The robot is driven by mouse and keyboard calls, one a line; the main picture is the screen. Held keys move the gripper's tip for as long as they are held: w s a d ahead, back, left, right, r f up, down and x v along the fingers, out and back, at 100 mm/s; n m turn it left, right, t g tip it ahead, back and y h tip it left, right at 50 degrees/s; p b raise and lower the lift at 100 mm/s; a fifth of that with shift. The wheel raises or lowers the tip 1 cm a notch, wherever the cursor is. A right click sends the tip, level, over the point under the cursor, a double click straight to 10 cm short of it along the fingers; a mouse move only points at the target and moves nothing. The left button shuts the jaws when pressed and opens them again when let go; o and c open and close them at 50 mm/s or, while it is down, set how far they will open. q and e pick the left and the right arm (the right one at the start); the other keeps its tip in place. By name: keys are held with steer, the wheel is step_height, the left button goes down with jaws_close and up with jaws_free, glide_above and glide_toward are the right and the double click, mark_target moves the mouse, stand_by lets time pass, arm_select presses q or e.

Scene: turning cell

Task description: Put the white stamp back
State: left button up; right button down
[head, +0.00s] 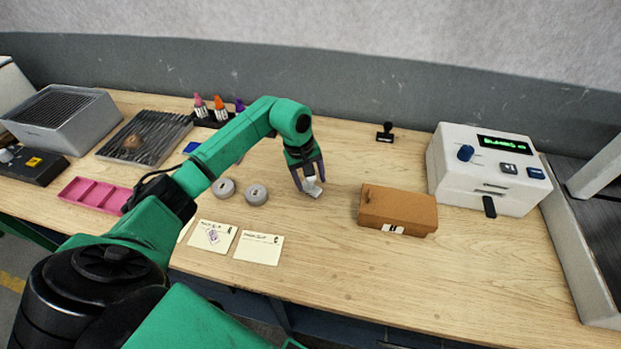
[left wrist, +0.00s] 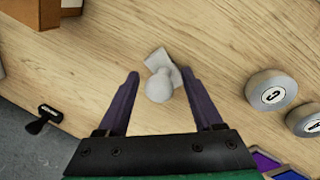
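The white stamp (head: 312,189) is on the wooden table near its middle, left of the brown box. In the left wrist view the white stamp (left wrist: 159,86) shows a round knob and a rectangular foot. My left gripper (head: 309,179) points down at it. In the left wrist view my left gripper (left wrist: 161,74) is open, with one finger on each side of the stamp and gaps visible between. Whether the stamp stands fully upright I cannot tell. A dark rack (head: 214,121) at the back holds pink, orange and purple stamps, partly behind my arm. My right gripper is out of view.
A black stamp (head: 385,132) stands alone at the back. A brown box (head: 398,210) and a white machine (head: 485,168) are to the right. Two grey round tins (head: 256,194) and paper slips (head: 259,248) lie left of the gripper. The front right table is clear.

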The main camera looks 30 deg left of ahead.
arm_select(q)
steer(key=shift+r, duration=0.25)
steer(key=shift+a+r, duration=0.1)
steer(key=shift+r, duration=0.25)
step_height(320, 180, up, 11)
steer(key=s+a+b, duration=0.1)
steer(key=b, duration=0.1)
steer(key=shift+s+a+b, duration=0.2)
steer(key=shift+s+b, duration=0.1)
steer(key=shift+b, duration=0.1)
